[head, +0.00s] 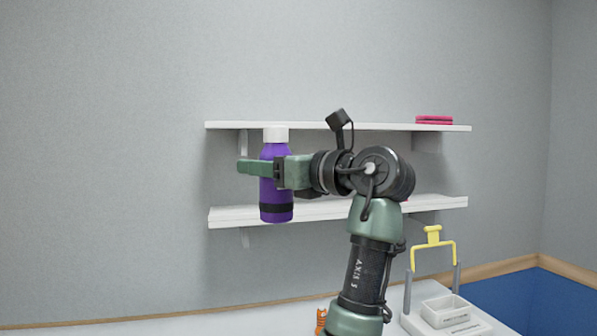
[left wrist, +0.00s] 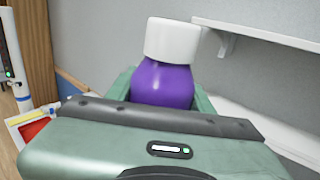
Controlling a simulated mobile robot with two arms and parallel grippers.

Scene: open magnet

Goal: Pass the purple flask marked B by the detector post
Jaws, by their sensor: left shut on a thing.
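A purple flask (head: 276,200) with a white cap and a dark band near its base is upright in the head view, in front of the wall shelves. My left gripper (head: 256,168) is shut on its upper body and holds it in the air. In the left wrist view the flask (left wrist: 162,84) stands between the green fingers (left wrist: 163,92), its lower part hidden behind the gripper body. No letter B is visible on it. A white post (left wrist: 12,60) with a green light, possibly the detector post, is at the left edge of the left wrist view. My right gripper is not in view.
Two white shelves (head: 225,126) are on the grey wall; a pink item (head: 434,120) lies on the upper one. A yellow frame (head: 433,240) on grey posts and a small white box (head: 445,312) stand at lower right. An orange object (head: 321,318) is beside my arm.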

